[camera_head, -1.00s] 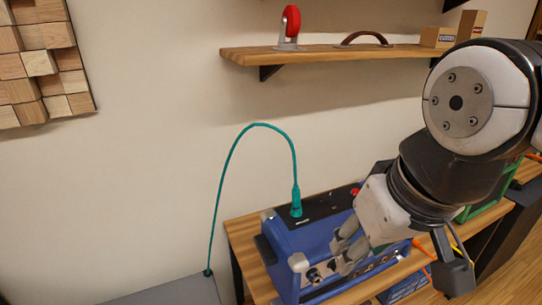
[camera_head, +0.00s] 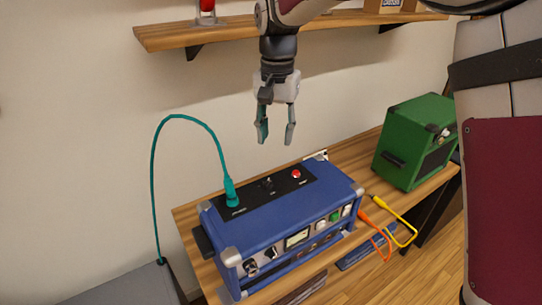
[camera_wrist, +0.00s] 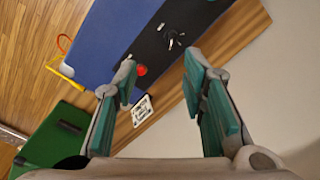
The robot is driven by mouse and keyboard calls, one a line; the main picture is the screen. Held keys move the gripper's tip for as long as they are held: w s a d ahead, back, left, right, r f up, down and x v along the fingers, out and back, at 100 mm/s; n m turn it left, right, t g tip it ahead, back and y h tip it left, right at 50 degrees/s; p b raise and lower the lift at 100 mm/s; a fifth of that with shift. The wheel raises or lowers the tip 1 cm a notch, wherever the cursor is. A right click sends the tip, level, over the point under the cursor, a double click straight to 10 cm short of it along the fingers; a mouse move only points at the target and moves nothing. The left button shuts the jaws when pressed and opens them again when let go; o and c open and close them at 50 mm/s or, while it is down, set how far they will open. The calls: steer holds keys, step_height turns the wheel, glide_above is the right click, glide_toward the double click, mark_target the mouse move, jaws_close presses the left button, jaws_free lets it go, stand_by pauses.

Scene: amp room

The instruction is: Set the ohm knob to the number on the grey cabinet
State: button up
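A blue amp (camera_head: 275,235) stands on the wooden bench, with a black top panel and a front panel facing me. Two knobs, a left one (camera_head: 250,267) and a right one (camera_head: 270,254), sit at the left of its front; their labels are too small to read, so I cannot tell which is the ohm knob. The grey cabinet (camera_head: 125,288) shows only its top at lower left; no number is visible on it. My gripper (camera_head: 276,134) is open and empty, pointing down above the amp's back edge. In the wrist view its fingers (camera_wrist: 163,95) are spread apart.
A teal cable (camera_head: 185,120) arches from the amp top to the grey cabinet. The amp top has a red button (camera_head: 296,174). A green amp (camera_head: 415,142) stands right, near orange and yellow cables (camera_head: 385,235). A wooden shelf (camera_head: 165,37) is above. A printed card (camera_wrist: 142,109) lies behind the amp.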

mark_target(267, 182)
steer(key=f, duration=0.5)
steer(key=a+f+p, duration=0.1)
steer(key=f, duration=0.4)
steer(key=a+f, duration=0.1)
steer(key=f, duration=0.4)
steer(key=shift+w+a+f+p, duration=0.1)
steer(key=shift+w+f+p, duration=0.05)
steer(key=shift+w+p, duration=0.25)
jaws_close()
